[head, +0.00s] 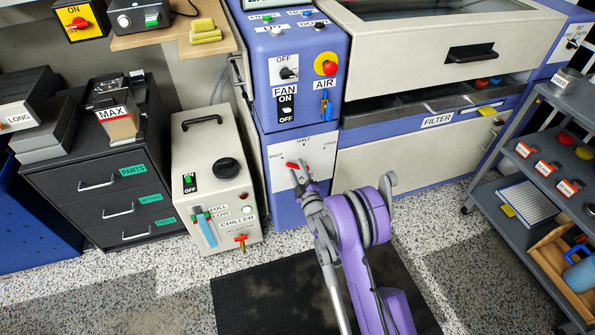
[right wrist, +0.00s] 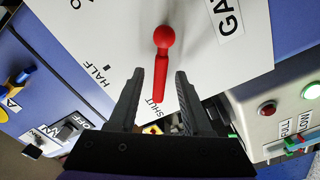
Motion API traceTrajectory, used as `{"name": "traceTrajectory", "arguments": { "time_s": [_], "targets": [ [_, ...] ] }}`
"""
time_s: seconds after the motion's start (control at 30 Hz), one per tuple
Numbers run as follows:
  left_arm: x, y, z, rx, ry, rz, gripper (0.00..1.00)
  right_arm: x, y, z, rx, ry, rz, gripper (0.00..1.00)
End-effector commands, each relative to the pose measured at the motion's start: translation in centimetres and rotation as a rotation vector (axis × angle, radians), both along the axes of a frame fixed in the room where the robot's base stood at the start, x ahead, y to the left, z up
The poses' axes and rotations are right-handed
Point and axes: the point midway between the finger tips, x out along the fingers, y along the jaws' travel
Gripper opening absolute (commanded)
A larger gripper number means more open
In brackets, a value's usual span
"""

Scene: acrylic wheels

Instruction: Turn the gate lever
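The gate lever (head: 291,165) is a small red handle on a white panel low on the blue machine column. In the right wrist view, the red lever (right wrist: 161,72) has a round end, and its narrow end lies by the SHUT label (right wrist: 154,108). My right gripper (head: 304,174) is at the panel, partly covering it in the head view. In the right wrist view, its two dark fingers (right wrist: 157,74) are spread, one on each side of the lever, with visible gaps. My left gripper is not in view.
The panel also has HALF (head: 303,142) and OPEN marks. The chiller box (head: 215,170) stands close left of the panel. A black mat (head: 270,295) lies on the floor. A grey cart (head: 530,160) with buttons and a crate stands at the right.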

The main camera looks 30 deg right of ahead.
Motion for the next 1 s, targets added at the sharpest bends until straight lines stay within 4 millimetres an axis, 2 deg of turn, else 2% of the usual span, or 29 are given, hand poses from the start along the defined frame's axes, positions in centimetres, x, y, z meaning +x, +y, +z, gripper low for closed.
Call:
{"name": "traceTrajectory", "arguments": {
  "time_s": [0.03,0.2,0.27,1.0],
  "targets": [
    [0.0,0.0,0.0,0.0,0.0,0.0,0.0,-0.01,0.0,0.0,0.0,0.0,0.0,0.39],
    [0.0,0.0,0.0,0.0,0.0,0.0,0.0,-0.03,0.0,0.01,0.0,0.0,0.0,0.09],
    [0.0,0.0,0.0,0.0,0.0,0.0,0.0,-0.03,0.0,0.01,0.0,0.0,0.0,0.0],
    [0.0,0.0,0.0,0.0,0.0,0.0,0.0,-0.05,0.0,0.0,0.0,0.0,0.0,0.0]
  ]
}}
